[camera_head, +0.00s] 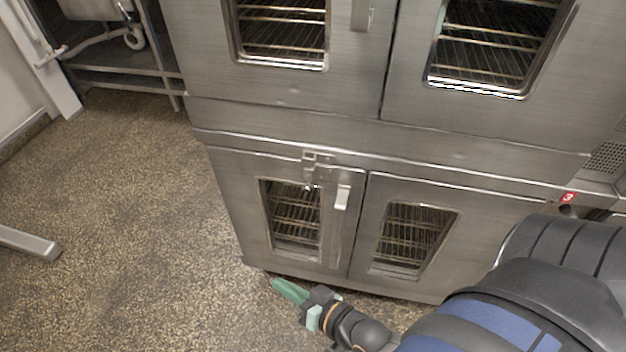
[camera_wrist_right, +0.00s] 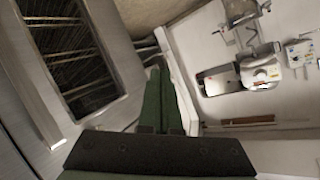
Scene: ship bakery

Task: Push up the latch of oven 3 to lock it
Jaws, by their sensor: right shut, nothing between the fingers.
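Oven 3 (camera_head: 360,280) is the lower steel oven, marked by a red "3" label (camera_head: 568,197) at its right. Its two windowed doors look shut. The latch (camera_head: 316,165) sits at the top of the left door, by the frame edge; its exact position is hard to tell. A light handle (camera_head: 342,197) is below and right of it. My right gripper (camera_head: 289,290) is shut and empty, in front of and below the left door, well below the latch. In the right wrist view its green fingers (camera_wrist_right: 161,100) lie together beside an oven door window (camera_wrist_right: 75,50). My left gripper is not in view.
An upper oven (camera_head: 290,80) with two windowed doors stands above oven 3. Speckled floor (camera_head: 130,220) is open on the left. The right wrist view shows wall-mounted fixtures (camera_wrist_right: 262,68).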

